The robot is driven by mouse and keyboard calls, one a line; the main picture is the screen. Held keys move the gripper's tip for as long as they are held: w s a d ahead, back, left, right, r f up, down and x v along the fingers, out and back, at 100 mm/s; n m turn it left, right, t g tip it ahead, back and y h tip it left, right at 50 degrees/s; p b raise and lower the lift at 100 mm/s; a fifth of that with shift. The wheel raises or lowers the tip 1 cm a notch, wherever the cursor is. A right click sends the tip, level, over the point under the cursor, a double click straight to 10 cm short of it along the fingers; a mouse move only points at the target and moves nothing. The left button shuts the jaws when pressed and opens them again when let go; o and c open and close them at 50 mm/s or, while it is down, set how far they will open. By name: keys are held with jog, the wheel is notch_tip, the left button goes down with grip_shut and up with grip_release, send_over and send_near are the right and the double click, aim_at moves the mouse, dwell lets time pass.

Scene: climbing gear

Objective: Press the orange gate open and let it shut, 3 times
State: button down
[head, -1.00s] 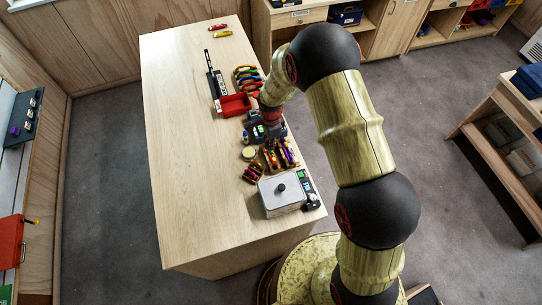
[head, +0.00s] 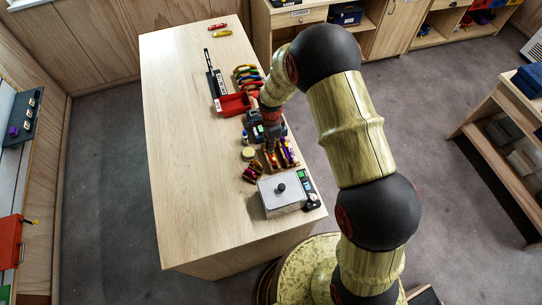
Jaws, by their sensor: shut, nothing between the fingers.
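My gripper (head: 271,148) is shut and empty, pointing down over the small wooden racks near the table's right edge. Its fingertips are small and dark here, close to the rack of orange and red pieces (head: 272,163). I cannot tell whether they touch it. The orange gate cannot be made out for certain; the gripper and the small scale hide it. Beside it stands a rack with purple and yellow pieces (head: 289,156). Several coloured carabiners (head: 247,77) lie in a row farther up the table.
A grey box with a black knob (head: 283,194) stands at the near right of the wooden table (head: 190,150). A red tray (head: 234,105), a round yellowish tub (head: 249,154) and a rack of dark red pieces (head: 253,173) are close by. The table's left half is clear.

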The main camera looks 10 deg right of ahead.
jog(key=shift+f+b, duration=0.7)
jog(key=shift+f, duration=0.7)
jog(key=shift+r+p, duration=1.45)
jog(key=shift+r, duration=2.25)
